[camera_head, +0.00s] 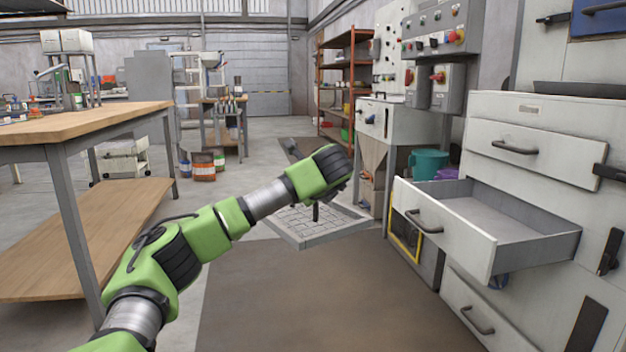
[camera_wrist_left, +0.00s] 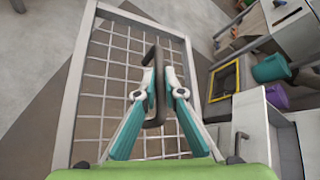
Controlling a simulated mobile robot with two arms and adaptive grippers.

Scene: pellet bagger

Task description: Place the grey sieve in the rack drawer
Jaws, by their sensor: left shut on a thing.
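The grey sieve (camera_head: 306,237) is a flat framed grid with a dark upright handle, seen in the head view ahead of me. It also fills the left wrist view (camera_wrist_left: 104,75). My left gripper (camera_head: 317,208) is above it, mostly hidden behind its own wrist. In the left wrist view its teal fingers (camera_wrist_left: 156,92) are shut on the sieve's dark handle (camera_wrist_left: 153,58). The rack drawer (camera_head: 495,218) is pulled open to the right of the sieve, and its grey inside looks empty. My right gripper is out of view.
A closed drawer (camera_head: 532,155) is above the open one and another (camera_head: 480,318) below. A teal bucket (camera_head: 428,164) and a purple container (camera_head: 447,174) stand behind the open drawer. A wooden workbench (camera_head: 85,123) is at the left.

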